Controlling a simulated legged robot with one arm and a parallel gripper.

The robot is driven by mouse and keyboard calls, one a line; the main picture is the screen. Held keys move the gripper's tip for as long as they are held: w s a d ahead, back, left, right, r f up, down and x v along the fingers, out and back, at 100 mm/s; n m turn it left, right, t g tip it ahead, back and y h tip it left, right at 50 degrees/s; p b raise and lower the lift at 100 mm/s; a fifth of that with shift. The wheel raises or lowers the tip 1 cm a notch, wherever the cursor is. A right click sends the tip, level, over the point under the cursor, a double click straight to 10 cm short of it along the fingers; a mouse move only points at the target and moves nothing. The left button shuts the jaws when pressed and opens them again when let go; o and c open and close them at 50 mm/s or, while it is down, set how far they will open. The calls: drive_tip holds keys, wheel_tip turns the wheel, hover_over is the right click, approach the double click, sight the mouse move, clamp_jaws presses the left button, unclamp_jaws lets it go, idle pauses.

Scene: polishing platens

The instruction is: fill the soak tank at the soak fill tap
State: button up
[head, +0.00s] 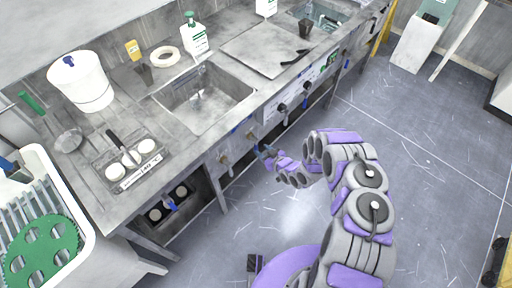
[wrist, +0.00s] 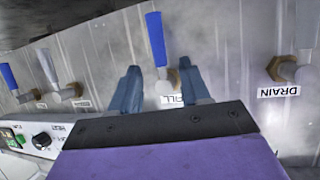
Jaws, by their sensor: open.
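The fill tap (wrist: 157,40) has a blue lever that points to the top of the wrist view. Its upside-down FILL label (wrist: 172,100) shows between my fingers. My gripper (wrist: 160,88) is open, one finger on each side of the lever's lower part; I cannot tell whether either touches it. In the head view my gripper (head: 267,153) is at the front panel of the bench, below a sunken metal basin (head: 228,108), which looks like the soak tank. Its water level is unclear. A brass drain valve (wrist: 284,68) with a DRAIN label is to the right in the wrist view.
On the bench are a white bucket (head: 82,82), a tray with white discs (head: 123,181) and a bottle (head: 195,42).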

sight(257, 147)
drive_tip(key=b+x, duration=0.1)
drive_tip(key=x, duration=0.5)
drive_tip(key=shift+w+a+f, duration=0.1)
drive_tip(key=shift+w+a, duration=0.05)
drive_tip(key=shift+w, duration=0.05)
drive_tip(key=shift+c, duration=0.4)
clamp_jaws()
